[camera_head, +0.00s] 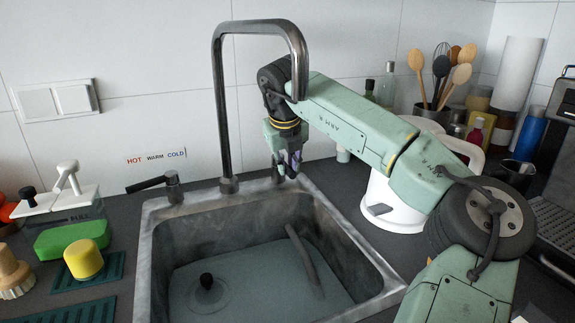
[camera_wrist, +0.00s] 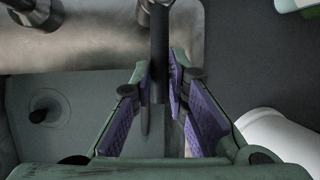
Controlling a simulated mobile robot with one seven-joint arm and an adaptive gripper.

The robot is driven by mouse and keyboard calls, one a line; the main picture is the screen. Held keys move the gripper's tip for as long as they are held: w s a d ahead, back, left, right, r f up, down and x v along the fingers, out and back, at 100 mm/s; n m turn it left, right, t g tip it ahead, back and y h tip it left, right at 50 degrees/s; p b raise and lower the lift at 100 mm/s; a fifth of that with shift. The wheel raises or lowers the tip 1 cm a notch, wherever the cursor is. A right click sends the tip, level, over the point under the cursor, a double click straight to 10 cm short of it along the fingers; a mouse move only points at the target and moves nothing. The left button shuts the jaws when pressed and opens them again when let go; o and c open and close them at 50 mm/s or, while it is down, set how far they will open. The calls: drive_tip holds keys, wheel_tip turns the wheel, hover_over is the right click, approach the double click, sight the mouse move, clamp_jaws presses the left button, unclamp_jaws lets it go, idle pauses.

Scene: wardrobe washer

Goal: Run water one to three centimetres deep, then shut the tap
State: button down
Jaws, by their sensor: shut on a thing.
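The metal sink (camera_head: 160,250) has a tall arched spout (camera_head: 222,110) at its back edge. A bluish-grey surface that looks like water covers the sink floor; I cannot judge its depth. A dark plug with a knob (camera_head: 207,281) stands in it and also shows in the wrist view (camera_wrist: 38,115). My gripper (camera_head: 290,170) is at the sink's back right corner. In the wrist view its purple-padded fingers (camera_wrist: 172,98) are shut on a dark tap lever (camera_wrist: 159,50). No stream shows under the spout.
A black handle (camera_head: 152,183) stands left of the spout, below a HOT WARM COLD label (camera_head: 156,157). A green sponge (camera_head: 72,240) and yellow item (camera_head: 84,259) lie left. A white container (camera_head: 385,205) stands close right of my gripper. A long dark shape (camera_head: 305,262) shows in the sink.

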drive_tip(key=c, duration=1.6)
unclamp_jaws()
drive_tip(key=shift+o, duration=0.2)
